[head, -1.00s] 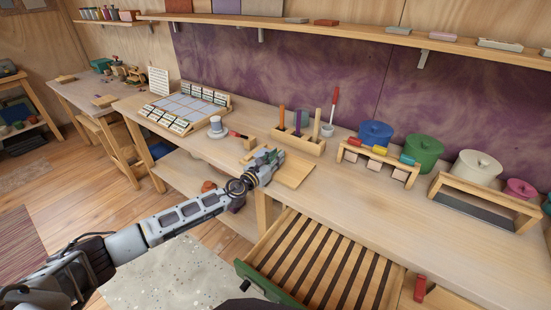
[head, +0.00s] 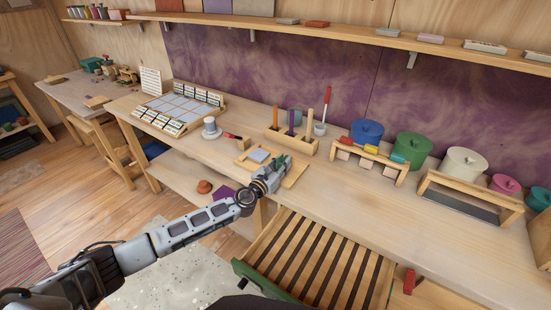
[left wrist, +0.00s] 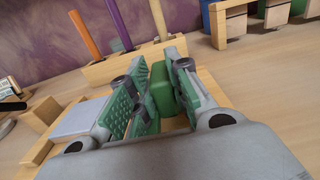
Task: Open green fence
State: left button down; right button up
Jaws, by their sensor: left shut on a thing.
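A small green block (left wrist: 161,89) shows between the fingers in the left wrist view; I take it for the green fence, though its full shape is hidden. My left gripper (head: 280,165) is shut on it, with its green-padded fingers (left wrist: 152,92) on either side. It is over a light wooden board (head: 296,174) on the workbench, which also shows in the left wrist view (left wrist: 215,88). A pale grey square (head: 258,155) lies on the board's left part. In the head view the gripper mostly hides the block. My right gripper is out of view.
A peg holder (head: 290,142) with coloured rods stands just behind the board. A wooden rack (head: 366,162) and several lidded pots (head: 413,147) stand to the right. A slatted drawer (head: 318,262) with a green front juts out below. Bare bench top lies right of the board.

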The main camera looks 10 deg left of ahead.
pick_arm(q)
jog(key=shift+s+d+p, duration=0.2)
jog(key=shift+s+d, duration=0.1)
jog(key=shift+d, duration=0.35)
jog(key=shift+s+d+p, duration=0.15)
jog(key=shift+s+d, duration=0.1)
jog(key=shift+d, duration=0.35)
jog(key=c, duration=1.3)
grip_release()
jog(key=shift+v, duration=5.95)
jog(key=shift+s+a+f, duration=0.1)
